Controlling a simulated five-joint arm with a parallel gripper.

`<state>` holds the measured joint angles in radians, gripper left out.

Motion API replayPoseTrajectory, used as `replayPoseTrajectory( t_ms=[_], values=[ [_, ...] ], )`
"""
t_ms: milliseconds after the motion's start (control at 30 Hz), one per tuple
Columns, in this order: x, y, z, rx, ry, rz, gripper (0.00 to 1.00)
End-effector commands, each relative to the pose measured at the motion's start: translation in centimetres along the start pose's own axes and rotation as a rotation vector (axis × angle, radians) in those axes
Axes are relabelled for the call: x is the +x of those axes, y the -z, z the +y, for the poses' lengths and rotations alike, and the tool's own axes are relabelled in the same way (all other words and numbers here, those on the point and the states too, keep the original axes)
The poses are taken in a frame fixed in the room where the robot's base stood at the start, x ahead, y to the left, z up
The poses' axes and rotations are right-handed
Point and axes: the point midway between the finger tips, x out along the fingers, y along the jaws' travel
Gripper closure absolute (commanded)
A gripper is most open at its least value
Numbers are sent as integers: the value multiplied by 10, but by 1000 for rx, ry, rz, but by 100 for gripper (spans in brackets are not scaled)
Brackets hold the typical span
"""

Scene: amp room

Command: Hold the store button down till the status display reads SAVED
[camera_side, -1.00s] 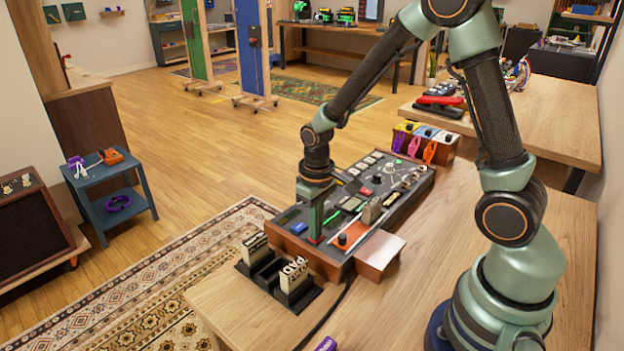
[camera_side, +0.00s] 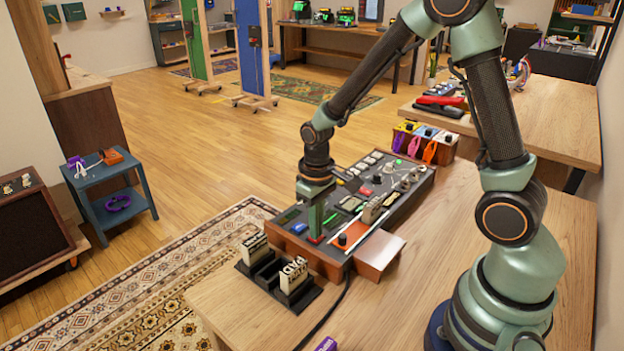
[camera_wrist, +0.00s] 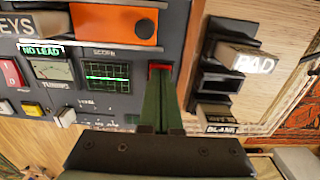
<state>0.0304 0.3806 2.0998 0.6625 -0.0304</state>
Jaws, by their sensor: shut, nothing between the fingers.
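My gripper (camera_side: 316,237) is shut and empty, pointing down at the front left part of the console (camera_side: 385,205). In the wrist view its green fingertips (camera_wrist: 157,76) meet a small red button (camera_wrist: 160,67), partly hidden by them. Whether the button is pressed in, and whether it is the store button, I cannot tell. A small display (camera_wrist: 40,50) on the console reads NO LEAD, above a meter marked TUNING. Beside it, a screen marked SCOPE (camera_wrist: 107,77) shows a green line. I see no SAVED reading.
An orange unit with a black knob (camera_wrist: 144,29) sits close to the fingers. A black rack (camera_side: 257,281) holding pale labelled blocks stands at the console's front end; one block (camera_wrist: 246,60) reads PAD. The wooden table (camera_side: 450,270) is clear to the right.

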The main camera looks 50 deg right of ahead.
Motion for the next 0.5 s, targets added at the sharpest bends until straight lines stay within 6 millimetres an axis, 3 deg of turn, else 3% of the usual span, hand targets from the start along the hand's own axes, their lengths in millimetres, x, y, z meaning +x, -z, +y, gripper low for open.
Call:
replayPoseTrajectory(
  t_ms=[500],
  values=[
    [-38,1,0,0,0,4,100]
  ],
)
